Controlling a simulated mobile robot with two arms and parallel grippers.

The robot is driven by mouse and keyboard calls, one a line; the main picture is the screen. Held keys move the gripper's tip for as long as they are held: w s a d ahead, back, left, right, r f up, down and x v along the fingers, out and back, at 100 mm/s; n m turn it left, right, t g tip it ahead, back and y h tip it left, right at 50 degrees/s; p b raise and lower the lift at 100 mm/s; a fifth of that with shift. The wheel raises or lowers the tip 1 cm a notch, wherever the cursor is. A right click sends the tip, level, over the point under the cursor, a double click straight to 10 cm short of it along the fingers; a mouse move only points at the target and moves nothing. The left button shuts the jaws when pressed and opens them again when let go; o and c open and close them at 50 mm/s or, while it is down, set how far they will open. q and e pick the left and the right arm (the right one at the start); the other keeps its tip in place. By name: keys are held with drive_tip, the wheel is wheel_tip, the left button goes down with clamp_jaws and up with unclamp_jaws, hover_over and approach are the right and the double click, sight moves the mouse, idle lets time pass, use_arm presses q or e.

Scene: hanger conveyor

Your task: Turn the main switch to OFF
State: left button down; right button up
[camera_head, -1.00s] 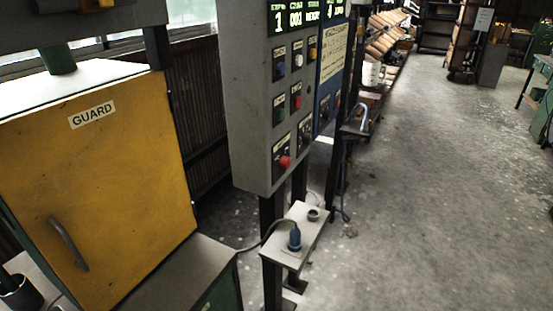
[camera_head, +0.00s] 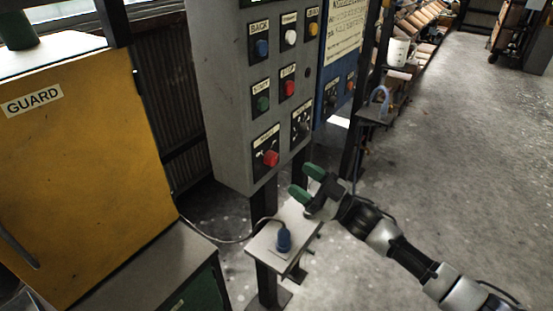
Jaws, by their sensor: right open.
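The grey control panel (camera_head: 225,110) stands at the centre with rows of buttons on its face. At its bottom left is a red knob (camera_head: 271,158) on a dark plate, which looks like the main switch; its label is too small to read surely. A dark selector (camera_head: 302,122) sits to its upper right. My right gripper (camera_head: 306,183) comes in from the lower right, with green fingertips spread and nothing between them. In the picture it is just below and right of the red knob, apart from it. My left gripper is out of view.
A small shelf (camera_head: 262,246) with a blue plug (camera_head: 284,240) stands below the panel, near my right gripper. A yellow guard cabinet (camera_head: 80,170) is at the left. A blue panel (camera_head: 340,88) stands behind to the right. Open floor (camera_head: 450,150) lies at the right.

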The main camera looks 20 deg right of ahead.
sight(275, 161)
drive_tip(key=p+x, duration=0.1)
drive_tip(key=x, duration=0.5)
drive_tip(key=shift+w+d, duration=0.2)
drive_tip(key=shift+w+a+r, duration=0.1)
drive_tip(key=shift+w+a, duration=0.2)
drive_tip(key=shift+a, duration=0.2)
drive_tip(key=shift+d, duration=0.1)
drive_tip(key=c, duration=0.9)
